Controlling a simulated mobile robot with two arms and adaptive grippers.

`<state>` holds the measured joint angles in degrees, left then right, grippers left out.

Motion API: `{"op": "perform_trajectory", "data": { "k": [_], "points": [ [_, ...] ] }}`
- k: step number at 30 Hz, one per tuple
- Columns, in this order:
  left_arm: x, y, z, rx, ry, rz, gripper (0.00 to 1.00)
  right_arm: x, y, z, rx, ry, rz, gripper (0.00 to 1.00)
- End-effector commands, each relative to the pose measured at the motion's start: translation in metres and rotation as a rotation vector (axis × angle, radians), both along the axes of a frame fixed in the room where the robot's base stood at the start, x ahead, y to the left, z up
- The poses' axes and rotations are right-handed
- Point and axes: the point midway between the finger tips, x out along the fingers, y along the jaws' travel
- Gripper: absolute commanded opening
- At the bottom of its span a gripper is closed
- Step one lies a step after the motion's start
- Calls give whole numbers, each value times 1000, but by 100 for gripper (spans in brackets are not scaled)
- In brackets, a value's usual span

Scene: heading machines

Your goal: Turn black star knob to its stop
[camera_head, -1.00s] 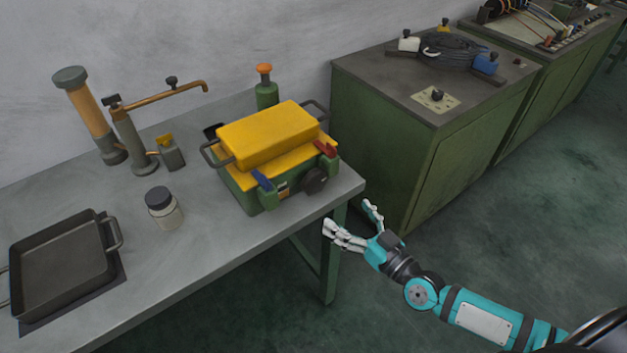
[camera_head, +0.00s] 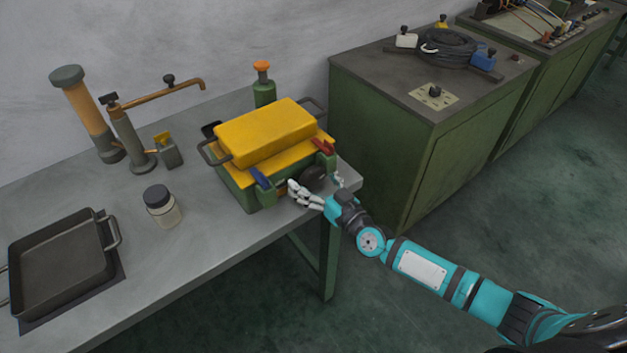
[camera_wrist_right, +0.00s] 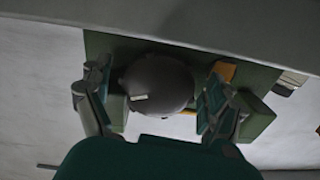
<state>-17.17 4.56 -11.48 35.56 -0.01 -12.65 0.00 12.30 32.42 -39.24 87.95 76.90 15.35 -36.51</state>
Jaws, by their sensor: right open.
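The black star knob (camera_head: 314,176) sits on the front of the green and yellow machine (camera_head: 268,146), low and to the right. My right gripper (camera_head: 316,184) is open in front of it, with its fingers on either side of the knob. In the right wrist view the dark round knob (camera_wrist_right: 158,84) with a short pale mark lies between the two open fingers of the gripper (camera_wrist_right: 154,98). I cannot tell whether the fingers touch it. My left gripper is not in view.
The machine has a blue lever (camera_head: 261,177) and a red lever (camera_head: 323,146) at its front. The grey workbench (camera_head: 215,240) also bears a jar (camera_head: 162,206) and a dark tray (camera_head: 62,262). A green cabinet (camera_head: 400,140) stands at the right.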

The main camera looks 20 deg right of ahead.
Motion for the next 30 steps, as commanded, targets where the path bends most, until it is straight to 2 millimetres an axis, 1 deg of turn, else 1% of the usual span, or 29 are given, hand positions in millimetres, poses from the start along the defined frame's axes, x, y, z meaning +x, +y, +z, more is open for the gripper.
{"op": "perform_trajectory", "data": {
  "k": [1, 2, 12, 14, 23, 30],
  "points": [
    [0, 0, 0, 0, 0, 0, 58, 0, 0, 0, 0, 0, 0, 91],
    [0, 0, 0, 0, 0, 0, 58, 0, 0, 0, 0, 0, 0, 87],
    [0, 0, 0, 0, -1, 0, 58, 0, 0, 0, 0, 0, 0, 43],
    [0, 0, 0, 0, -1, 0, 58, 0, 0, 0, 0, 0, 0, 35],
    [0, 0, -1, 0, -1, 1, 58, -1, 0, -1, 39, 14, -1, 35],
    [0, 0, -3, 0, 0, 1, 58, -1, 1, -1, 171, 63, -1, 35]
  ]
}}
